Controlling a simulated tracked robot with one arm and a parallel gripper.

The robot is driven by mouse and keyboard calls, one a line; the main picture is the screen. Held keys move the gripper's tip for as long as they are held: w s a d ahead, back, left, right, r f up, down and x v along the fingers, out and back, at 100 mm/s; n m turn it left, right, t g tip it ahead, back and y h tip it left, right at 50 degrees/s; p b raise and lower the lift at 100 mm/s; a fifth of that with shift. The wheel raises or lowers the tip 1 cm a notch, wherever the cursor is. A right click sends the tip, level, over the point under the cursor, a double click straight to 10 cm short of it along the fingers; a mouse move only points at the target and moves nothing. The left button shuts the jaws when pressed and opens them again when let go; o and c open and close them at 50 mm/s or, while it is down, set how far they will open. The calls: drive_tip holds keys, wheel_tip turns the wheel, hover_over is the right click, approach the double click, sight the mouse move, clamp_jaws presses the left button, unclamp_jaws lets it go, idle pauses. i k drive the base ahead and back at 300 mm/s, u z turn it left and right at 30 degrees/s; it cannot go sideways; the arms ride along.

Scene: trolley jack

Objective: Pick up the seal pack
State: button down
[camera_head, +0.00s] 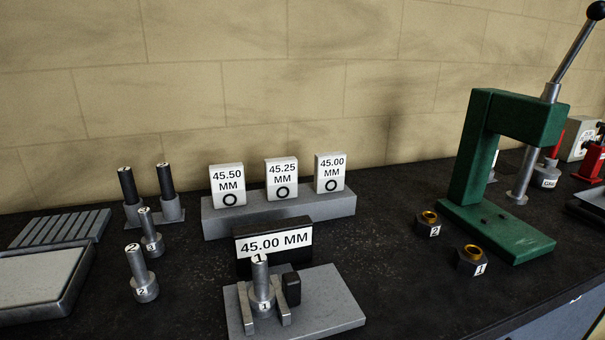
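Three small white packs, each printed with a size and a black ring, stand upright in a row on a grey block (275,219). The left pack (227,185) reads 45.50 MM. The middle pack (281,179) reads 45.25 MM. The right pack (329,172) reads 45.00 MM. In front of the block, a dark display (273,245) reads 45.00 MM. Below it, a metal piston marked 1 (262,291) stands between prongs on a grey plate (335,303). My gripper is not in view.
Pistons marked 2 (141,275) and 3 (150,234) stand at left, near two black-topped rods (128,186) and trays (40,275). At right are a green press (481,150) and dark nuts marked 2 (427,224) and 1 (470,261). A wall (250,90) rises behind.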

sight(329, 173)
drive_tip(key=u, duration=0.05)
drive_tip(key=k, duration=0.5)
drive_tip(key=z, duration=0.7)
drive_tip(key=i, duration=1.75)
drive_tip(key=u, duration=0.4)
